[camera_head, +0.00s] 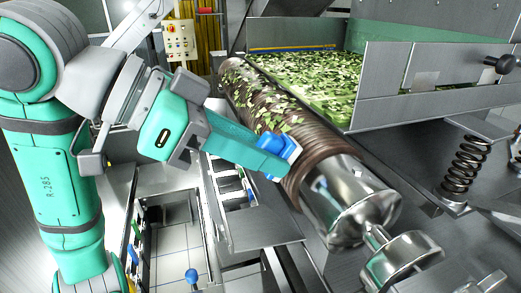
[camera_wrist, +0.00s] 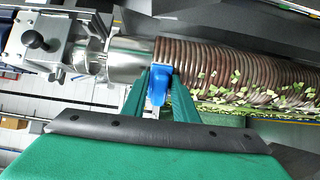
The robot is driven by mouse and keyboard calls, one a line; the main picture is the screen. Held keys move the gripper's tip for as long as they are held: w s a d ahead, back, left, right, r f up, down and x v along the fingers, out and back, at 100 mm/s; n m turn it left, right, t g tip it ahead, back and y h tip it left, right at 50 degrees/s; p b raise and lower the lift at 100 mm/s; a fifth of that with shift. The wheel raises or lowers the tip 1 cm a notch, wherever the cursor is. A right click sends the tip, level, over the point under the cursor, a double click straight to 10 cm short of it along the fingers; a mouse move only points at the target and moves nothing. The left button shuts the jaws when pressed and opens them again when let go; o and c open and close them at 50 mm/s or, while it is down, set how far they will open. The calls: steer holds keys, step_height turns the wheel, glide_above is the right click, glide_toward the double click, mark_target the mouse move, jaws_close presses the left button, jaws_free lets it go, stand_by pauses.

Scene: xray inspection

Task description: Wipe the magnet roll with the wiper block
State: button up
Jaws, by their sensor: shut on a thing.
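The magnet roll (camera_head: 310,165) is a brown ribbed cylinder with a shiny metal end, running from the upper left to the lower right in the head view. Green leaf flakes cover its far part, while the ribs close to the metal end look mostly bare. It also shows across the top of the wrist view (camera_wrist: 205,62). My gripper (camera_head: 268,153) is shut on the blue wiper block (camera_head: 286,146). The block is at the roll's near end, against or very close to the ribs; contact is not clear. In the wrist view the block (camera_wrist: 159,86) sits between the green fingers (camera_wrist: 160,88).
A metal tray (camera_head: 400,102) full of green flakes lies beside the roll at the upper right. A coil spring (camera_head: 466,168) stands at the right. A shaft knob (camera_head: 403,262) sticks out past the roll's near end. A control box (camera_head: 180,40) is at the back.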

steer(key=shift+x, duration=1.05)
steer(key=shift+w, duration=0.1)
steer(key=w+a, duration=0.2)
steer(key=w, duration=0.5)
steer(key=shift+a, duration=0.25)
stand_by(0.6)
steer(key=shift+s+d, duration=0.45)
steer(key=shift+s, duration=0.75)
steer(key=shift+s+d, duration=0.4)
steer(key=shift+s, duration=0.8)
steer(key=shift+s+d, duration=0.45)
steer(key=shift+s, duration=0.75)
steer(key=v, duration=0.6)
steer(key=shift+a, duration=0.2)
